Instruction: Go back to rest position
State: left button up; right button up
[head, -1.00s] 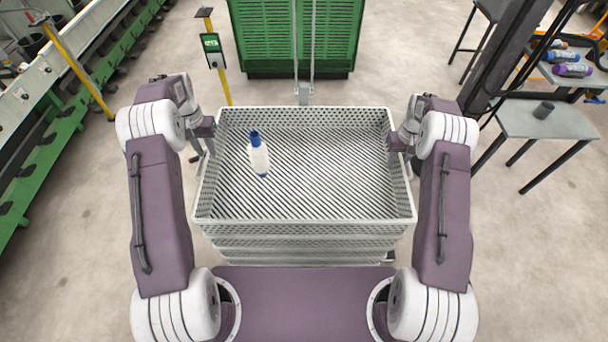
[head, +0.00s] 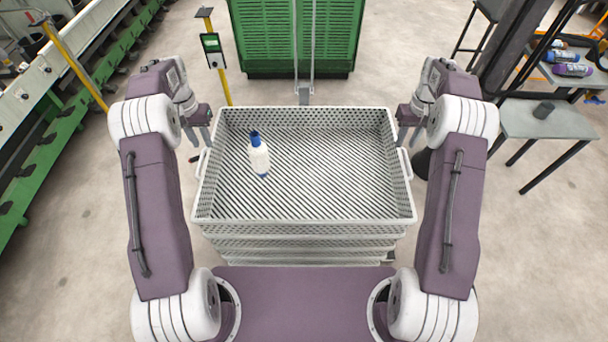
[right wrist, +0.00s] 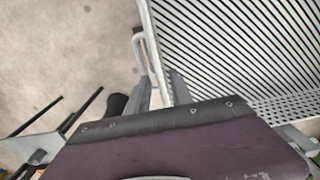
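A light grey perforated crate (head: 305,218) sits on top of a stack of similar crates in front of me. A white bottle with a blue cap (head: 259,158) lies in its left part. The crate has a left handle (head: 201,163) and a right handle (head: 405,163). My left gripper (head: 198,138) is open and empty, just outside the crate's left side. My right gripper (head: 409,136) is open and empty, just outside the right side. In the right wrist view, my right gripper's fingers (right wrist: 160,92) are spread, with the crate's handle (right wrist: 150,52) just beyond them.
A green slatted container (head: 295,35) stands behind the crates. A yellow post with a small screen (head: 213,48) is at the back left, and a green-framed conveyor (head: 45,140) runs along the left. A grey table (head: 545,122) stands at the right. Floor is clear on both sides.

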jog(key=shift+r, duration=0.4)
